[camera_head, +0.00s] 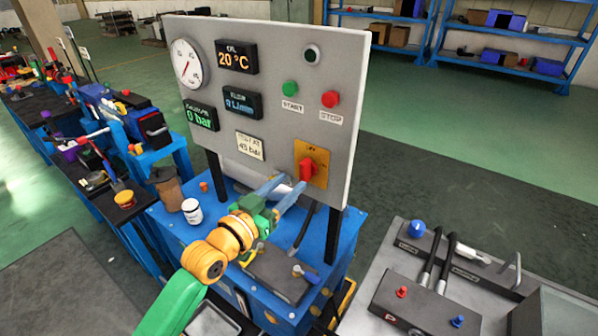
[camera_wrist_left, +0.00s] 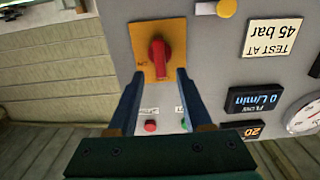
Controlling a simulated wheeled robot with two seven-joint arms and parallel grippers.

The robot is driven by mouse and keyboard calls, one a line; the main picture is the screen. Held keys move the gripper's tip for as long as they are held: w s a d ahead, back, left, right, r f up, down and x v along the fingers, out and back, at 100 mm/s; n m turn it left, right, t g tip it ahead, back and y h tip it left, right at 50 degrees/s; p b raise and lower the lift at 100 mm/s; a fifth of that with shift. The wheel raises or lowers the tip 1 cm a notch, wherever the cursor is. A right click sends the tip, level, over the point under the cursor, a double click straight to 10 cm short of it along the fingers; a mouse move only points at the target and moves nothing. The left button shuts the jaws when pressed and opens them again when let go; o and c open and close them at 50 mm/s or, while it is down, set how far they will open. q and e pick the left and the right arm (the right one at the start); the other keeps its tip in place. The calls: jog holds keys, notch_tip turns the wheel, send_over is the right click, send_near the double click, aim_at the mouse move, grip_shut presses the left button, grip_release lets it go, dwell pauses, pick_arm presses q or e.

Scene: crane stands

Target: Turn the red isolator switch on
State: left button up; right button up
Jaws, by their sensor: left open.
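The red isolator switch (camera_head: 307,170) sits on an orange-yellow plate (camera_head: 322,155) at the lower right of the grey panel. In the left wrist view, which shows the panel upside down, the red switch (camera_wrist_left: 159,58) stands roughly upright on its plate (camera_wrist_left: 175,30). My left gripper (camera_head: 293,184) is open just in front of the switch, at its lower left in the head view. In the left wrist view my left gripper (camera_wrist_left: 160,75) has one fingertip on each side of the switch's near end, with gaps. Contact does not show. My right gripper is out of view.
The grey panel (camera_head: 265,115) carries a gauge (camera_head: 186,63), displays, a green start button (camera_head: 290,88) and a red stop button (camera_head: 330,99). It stands on a blue bench (camera_head: 175,225) with a white jar (camera_head: 192,211). A grey table (camera_head: 540,290) with levers is at right.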

aim_at(301, 173)
pick_arm(q)
jog(key=x, duration=0.5)
grip_shut()
